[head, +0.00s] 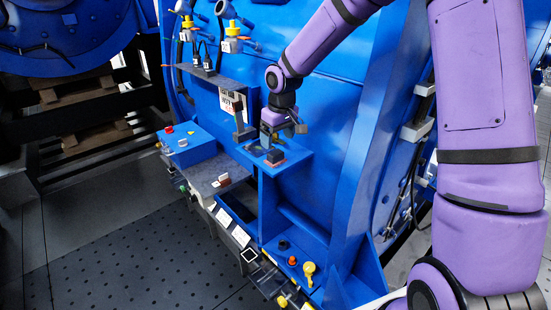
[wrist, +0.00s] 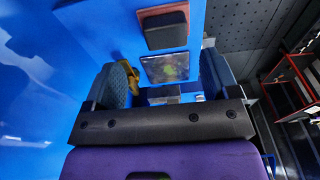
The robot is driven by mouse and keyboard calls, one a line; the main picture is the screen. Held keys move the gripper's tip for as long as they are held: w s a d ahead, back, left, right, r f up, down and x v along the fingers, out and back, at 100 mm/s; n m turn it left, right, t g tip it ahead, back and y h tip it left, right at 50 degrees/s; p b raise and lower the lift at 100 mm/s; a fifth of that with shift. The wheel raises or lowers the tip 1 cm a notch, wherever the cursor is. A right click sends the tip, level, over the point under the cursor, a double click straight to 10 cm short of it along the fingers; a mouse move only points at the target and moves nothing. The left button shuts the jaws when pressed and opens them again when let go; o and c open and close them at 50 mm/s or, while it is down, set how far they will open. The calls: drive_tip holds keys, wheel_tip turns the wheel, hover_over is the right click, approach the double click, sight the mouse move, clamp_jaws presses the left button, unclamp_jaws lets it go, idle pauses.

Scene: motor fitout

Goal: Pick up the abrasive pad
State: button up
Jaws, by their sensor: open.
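A dark block with a reddish-brown layer, which looks like the abrasive pad (wrist: 166,28), lies on the blue shelf in the wrist view. It also shows as a small dark block (head: 275,157) in the head view, near the shelf's front. My gripper (wrist: 164,78) is open, its two blue-grey fingers apart. The block lies beyond the fingertips at the top of the wrist view, not between them. In the head view my gripper (head: 275,134) is just above the shelf, behind the block. The gap between fingers and shelf is hard to judge.
A flat square with a green-yellow patch (wrist: 166,68) lies on the shelf by the fingertips. A yellow item (wrist: 129,72) is near the left finger. An upright dark post (head: 239,119) stands left of my gripper. The blue shelf (head: 296,160) has bare room to the right.

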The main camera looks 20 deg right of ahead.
sight(275, 153)
drive_tip(key=shift+s+a+f, duration=0.1)
drive_tip(key=shift+a+f, duration=0.1)
drive_tip(key=shift+f, duration=1.25)
drive_tip(key=shift+a+f, duration=0.2)
drive_tip(key=shift+f, duration=1.2)
drive_tip(key=shift+c, duration=0.5)
drive_tip(key=c, duration=0.7)
